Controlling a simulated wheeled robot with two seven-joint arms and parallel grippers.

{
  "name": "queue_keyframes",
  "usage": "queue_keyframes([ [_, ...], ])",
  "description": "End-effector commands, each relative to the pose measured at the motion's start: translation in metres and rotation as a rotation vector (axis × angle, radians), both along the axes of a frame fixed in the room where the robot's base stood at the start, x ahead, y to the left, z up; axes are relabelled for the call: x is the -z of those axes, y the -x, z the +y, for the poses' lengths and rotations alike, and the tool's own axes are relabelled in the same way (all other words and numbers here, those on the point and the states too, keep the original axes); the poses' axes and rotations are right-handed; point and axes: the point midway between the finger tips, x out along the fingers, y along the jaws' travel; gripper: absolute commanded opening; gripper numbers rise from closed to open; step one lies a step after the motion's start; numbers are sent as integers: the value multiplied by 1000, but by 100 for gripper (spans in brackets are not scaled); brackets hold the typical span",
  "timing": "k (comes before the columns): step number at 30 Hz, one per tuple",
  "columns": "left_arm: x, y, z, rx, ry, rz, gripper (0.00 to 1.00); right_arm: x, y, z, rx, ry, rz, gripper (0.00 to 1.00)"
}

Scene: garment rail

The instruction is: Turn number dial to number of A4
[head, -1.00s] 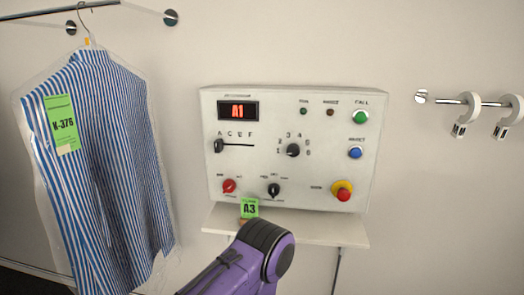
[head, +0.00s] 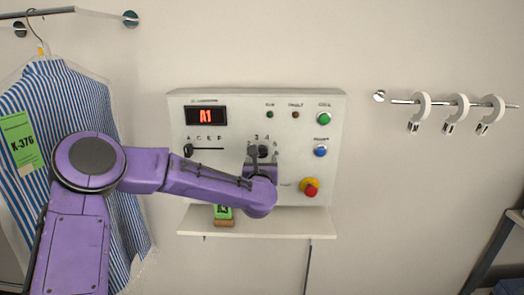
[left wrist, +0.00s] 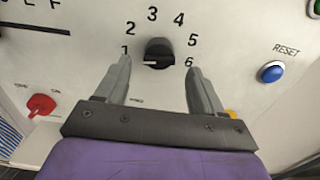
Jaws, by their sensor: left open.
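The control panel (head: 185,165) is on the wall, and its red display (head: 206,116) reads A1. The black number dial (left wrist: 158,52) shows in the left wrist view, ringed by the numbers 1 to 6. Its white pointer mark points left, at about 1. My left gripper (left wrist: 158,80) is open, with its fingers below and to either side of the dial. No contact with the dial shows. In the head view my left gripper (head: 263,158) is in front of the dial and hides much of it. The right gripper is not in view.
The letter slider (head: 188,150) is at the left end of its slot, under A. A green tag (head: 222,212) stands on the shelf (head: 300,224). A yellow-red button (head: 309,187) and blue reset button (head: 320,150) are right of the dial. A bagged striped shirt (head: 130,225) hangs at left.

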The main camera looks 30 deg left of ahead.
Motion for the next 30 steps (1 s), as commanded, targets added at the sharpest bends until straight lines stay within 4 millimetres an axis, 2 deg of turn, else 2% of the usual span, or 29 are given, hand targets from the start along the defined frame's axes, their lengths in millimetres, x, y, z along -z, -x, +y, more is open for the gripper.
queue_keyframes([
  [1,-5,-9,6,-2,-3,3,68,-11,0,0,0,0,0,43],
  [6,-2,-30,18,1,-2,2,68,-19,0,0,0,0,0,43],
  [16,1,-35,21,2,-3,3,68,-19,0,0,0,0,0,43],
  [21,1,-35,21,2,-3,3,14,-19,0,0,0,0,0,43],
  [30,2,-35,21,2,-23,16,14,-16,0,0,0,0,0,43],
])
